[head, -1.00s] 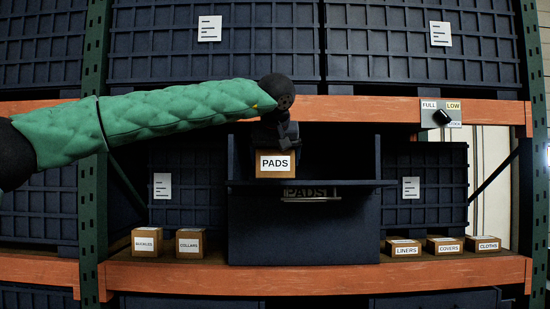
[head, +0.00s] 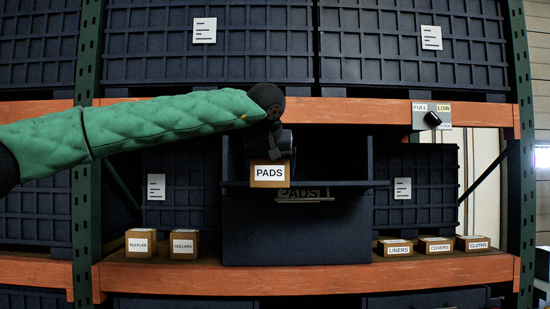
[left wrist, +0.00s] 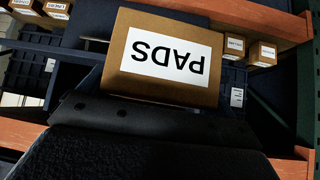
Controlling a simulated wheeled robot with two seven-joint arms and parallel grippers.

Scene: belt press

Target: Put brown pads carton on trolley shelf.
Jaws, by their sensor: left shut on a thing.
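The brown pads carton (head: 268,184) has a white PADS label facing me. It is in my left gripper (head: 268,154), which is shut on it from above and behind. The carton is in front of the upper lip of the dark PADS bin (head: 300,235), overlapping that lip in the picture; I cannot tell if they touch. In the left wrist view the carton (left wrist: 165,87) appears upside down beyond the dark gripper body, and the fingers are mostly hidden. The trolley shelf is not recognisable in either view. My right gripper is not in view.
Small cartons stand on the lower orange beam shelf: buckles (head: 141,241) and collars (head: 184,245) at left, liners (head: 394,248), covers (head: 435,245) and cloths (head: 472,243) at right. A FULL/LOW switch (head: 432,117) is on the upper beam (head: 370,109). Green uprights flank the bay.

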